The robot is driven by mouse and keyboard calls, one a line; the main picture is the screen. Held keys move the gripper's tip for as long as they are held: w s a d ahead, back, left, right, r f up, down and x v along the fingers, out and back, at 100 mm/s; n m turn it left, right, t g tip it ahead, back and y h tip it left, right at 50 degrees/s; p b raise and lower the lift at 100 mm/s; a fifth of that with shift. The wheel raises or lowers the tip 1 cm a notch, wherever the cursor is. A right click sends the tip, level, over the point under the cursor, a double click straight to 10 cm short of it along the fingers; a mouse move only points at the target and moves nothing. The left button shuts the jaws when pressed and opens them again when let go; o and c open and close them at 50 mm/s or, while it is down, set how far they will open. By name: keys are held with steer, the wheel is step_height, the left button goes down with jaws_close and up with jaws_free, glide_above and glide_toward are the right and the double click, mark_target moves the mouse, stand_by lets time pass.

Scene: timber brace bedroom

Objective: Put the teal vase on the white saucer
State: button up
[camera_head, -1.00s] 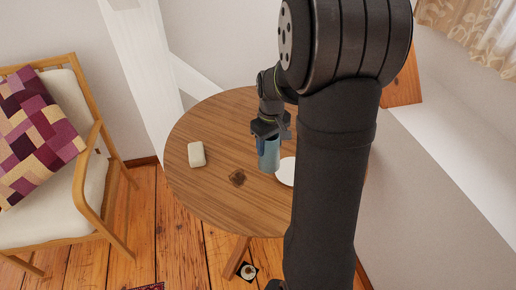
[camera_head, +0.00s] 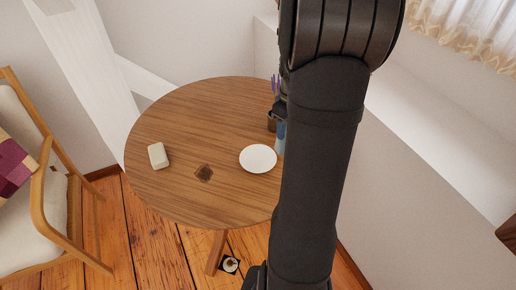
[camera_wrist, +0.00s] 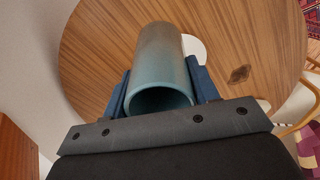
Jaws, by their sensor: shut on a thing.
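The teal vase (camera_wrist: 160,62) is held between the blue fingers of my gripper (camera_wrist: 160,88) in the wrist view, its open mouth toward the camera. In the head view a sliver of the vase (camera_head: 280,138) shows just right of the white saucer (camera_head: 258,158), against my arm, which hides the rest of it and most of the gripper. The saucer lies flat and empty on the round wooden table. In the wrist view part of the saucer (camera_wrist: 193,48) shows behind the vase's right side. The gap between vase and tabletop cannot be told.
An armchair (camera_head: 45,190) stands at the left.

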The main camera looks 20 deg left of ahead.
steer(key=w+a+f, duration=0.1)
steer(key=a+f, duration=0.9)
steer(key=shift+f, duration=0.1)
steer(key=o, duration=1.7)
steer(key=shift+c, duration=0.2)
step_height(320, 180, up, 12)
